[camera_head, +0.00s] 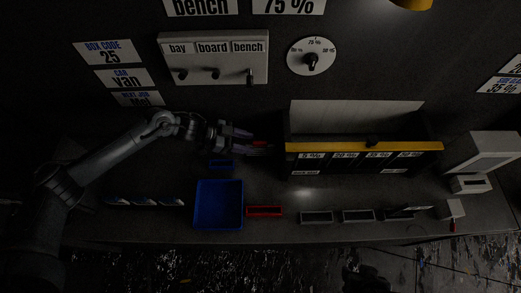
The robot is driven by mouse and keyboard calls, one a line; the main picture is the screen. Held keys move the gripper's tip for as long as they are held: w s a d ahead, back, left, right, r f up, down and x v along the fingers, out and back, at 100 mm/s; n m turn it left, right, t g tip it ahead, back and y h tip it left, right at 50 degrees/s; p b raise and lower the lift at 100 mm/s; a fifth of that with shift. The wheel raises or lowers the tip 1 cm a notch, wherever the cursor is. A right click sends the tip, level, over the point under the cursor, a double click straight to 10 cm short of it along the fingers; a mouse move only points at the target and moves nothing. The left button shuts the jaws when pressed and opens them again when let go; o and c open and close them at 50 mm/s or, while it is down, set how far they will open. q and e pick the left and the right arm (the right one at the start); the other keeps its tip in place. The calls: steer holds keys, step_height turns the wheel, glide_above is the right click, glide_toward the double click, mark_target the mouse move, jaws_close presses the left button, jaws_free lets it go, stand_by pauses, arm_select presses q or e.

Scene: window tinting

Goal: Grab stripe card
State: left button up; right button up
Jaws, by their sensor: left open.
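My left gripper (252,142) reaches in from the left over the back of the bench, just left of the long rack. Its fingers point right and are open. My right gripper does not show.
The long rack (365,146) with a yellow edge and percent labels stands right of the gripper. A blue tray (218,205), a red tray (264,211) and grey trays (316,217) line the front. Striped pieces (145,202) lie front left. A white device (482,151) stands far right.

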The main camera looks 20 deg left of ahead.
mark_target(258, 142)
arm_select(q)
steer(key=x, duration=0.4)
steer(key=shift+w+d+p, duration=0.25)
steer(key=shift+w+p, duration=0.05)
steer(key=shift+w, duration=0.2)
steer(key=shift+d+f, duration=0.3)
steer(key=shift+c, duration=0.5)
jaws_close()
steer(key=shift+r, duration=0.1)
